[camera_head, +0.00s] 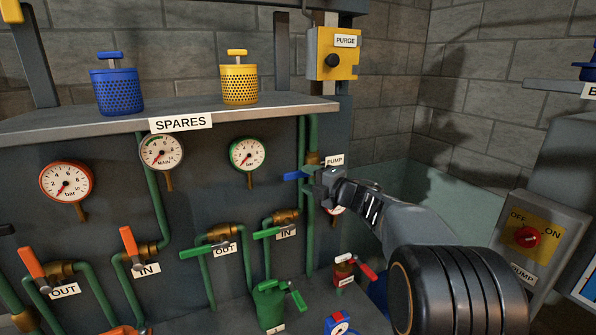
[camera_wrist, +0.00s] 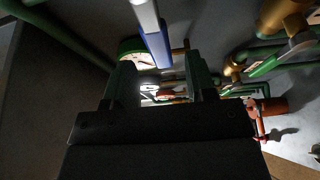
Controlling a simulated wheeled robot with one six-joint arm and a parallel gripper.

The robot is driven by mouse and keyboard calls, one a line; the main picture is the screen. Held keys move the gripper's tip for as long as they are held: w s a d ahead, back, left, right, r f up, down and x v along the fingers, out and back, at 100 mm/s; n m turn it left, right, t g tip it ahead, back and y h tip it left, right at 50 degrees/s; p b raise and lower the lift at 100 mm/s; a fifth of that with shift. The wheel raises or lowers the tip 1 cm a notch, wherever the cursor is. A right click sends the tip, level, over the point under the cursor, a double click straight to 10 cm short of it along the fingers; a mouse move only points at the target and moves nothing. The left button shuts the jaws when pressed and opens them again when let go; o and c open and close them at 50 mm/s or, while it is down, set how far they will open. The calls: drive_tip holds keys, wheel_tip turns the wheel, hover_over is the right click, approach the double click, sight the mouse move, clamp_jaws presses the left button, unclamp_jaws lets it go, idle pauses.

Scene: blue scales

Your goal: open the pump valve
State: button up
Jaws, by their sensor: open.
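The pump valve sits on a vertical green pipe by the PUMP label (camera_head: 334,160), with a brass body (camera_head: 313,158). Its blue handle (camera_head: 293,175) points left, across the pipe. A blue bar with a pale end, apparently this handle, also shows in the wrist view (camera_wrist: 156,48). My gripper (camera_head: 320,178) is at the right end of the handle and hides part of the valve. In the wrist view my gripper (camera_wrist: 161,75) has its two fingers apart, with the bar's end between their tips in the picture. I cannot tell whether they touch it.
A gauge behind my gripper is mostly hidden. Green-handled valves (camera_head: 268,233) stand below left, and the SPARES shelf (camera_head: 300,106) juts out above. A pump switch (camera_head: 527,237) is at right.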

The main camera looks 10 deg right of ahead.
sight(299, 175)
drive_tip(key=shift+p+x, duration=0.5)
drive_tip(key=shift+x, duration=1.75)
clamp_jaws()
